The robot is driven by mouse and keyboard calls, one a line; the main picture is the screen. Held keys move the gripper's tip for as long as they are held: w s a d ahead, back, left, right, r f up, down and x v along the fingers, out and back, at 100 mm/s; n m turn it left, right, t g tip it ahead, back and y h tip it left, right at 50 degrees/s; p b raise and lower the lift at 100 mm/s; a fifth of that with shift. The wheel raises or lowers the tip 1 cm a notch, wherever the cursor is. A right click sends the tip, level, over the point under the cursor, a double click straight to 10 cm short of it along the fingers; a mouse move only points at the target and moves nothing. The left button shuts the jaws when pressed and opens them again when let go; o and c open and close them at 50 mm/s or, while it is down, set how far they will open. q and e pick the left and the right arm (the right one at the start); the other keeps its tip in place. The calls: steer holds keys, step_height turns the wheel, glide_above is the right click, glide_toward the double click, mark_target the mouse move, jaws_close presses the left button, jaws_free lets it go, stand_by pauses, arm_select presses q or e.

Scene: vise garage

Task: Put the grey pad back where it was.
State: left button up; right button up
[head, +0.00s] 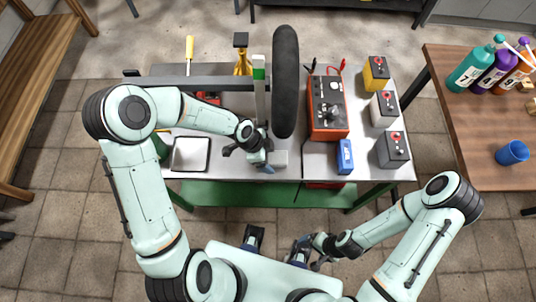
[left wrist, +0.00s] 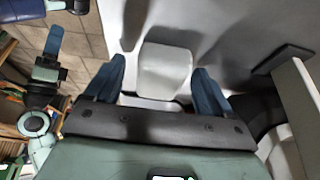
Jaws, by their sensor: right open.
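The grey pad (head: 281,159) is a small light block near the front edge of the steel workbench (head: 237,169), below the black tyre. In the left wrist view the pad (left wrist: 165,70) shows between the two blue fingertips, with a gap on the left side. My left gripper (head: 266,160) is open just left of the pad; I cannot tell whether its right finger touches it. My right gripper (head: 303,254) is open and empty, low in front of the bench, away from the pad.
A black tyre (head: 286,80) stands beside a post (head: 259,90) with a green top. A white tray (head: 190,154) lies left. A red charger (head: 327,107), a blue box (head: 345,157) and several batteries (head: 392,150) fill the right. Bottles stand on a wooden table (head: 470,140).

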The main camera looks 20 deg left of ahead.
arm_select(q)
steer(key=shift+r, duration=0.25)
steer(key=p+v, duration=0.3)
steer(key=v, duration=0.8)
steer(key=shift+a+r, duration=0.25)
steer(key=shift+r, duration=0.1)
arm_select(e)
steer(key=r, duration=0.1)
steer(key=w+r, duration=0.2)
steer(key=r, duration=0.1)
arm_select(q)
steer(key=shift+s, duration=0.1)
